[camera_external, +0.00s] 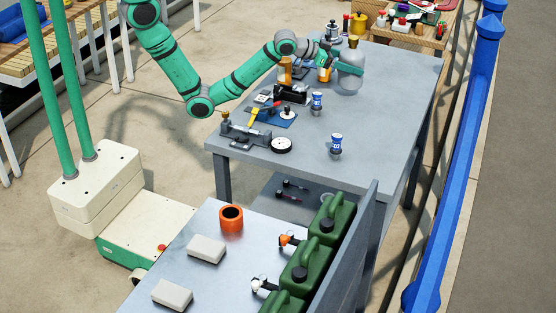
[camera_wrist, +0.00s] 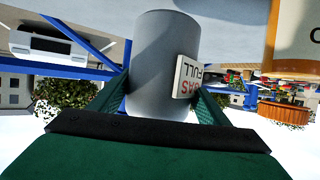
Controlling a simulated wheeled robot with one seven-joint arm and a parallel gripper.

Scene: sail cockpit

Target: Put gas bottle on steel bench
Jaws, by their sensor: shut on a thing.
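The gas bottle (camera_external: 349,81) is a pale grey cylinder with a brass-coloured top, at the far part of the grey table. My gripper (camera_external: 346,67) is shut on its body from the left. In the wrist view, which looks upside down, the grey bottle (camera_wrist: 163,60) is between my two green fingers (camera_wrist: 160,100), with a white tag reading GAS FULL on its right side. The bottle is upright; I cannot tell whether its base touches the table. The steel bench (camera_external: 180,238), with a shiny top and upright back panel, is in the foreground.
The grey table (camera_external: 385,120) also holds blue-and-white cans (camera_external: 336,146), a black-and-white disc (camera_external: 281,145), tools and orange containers.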

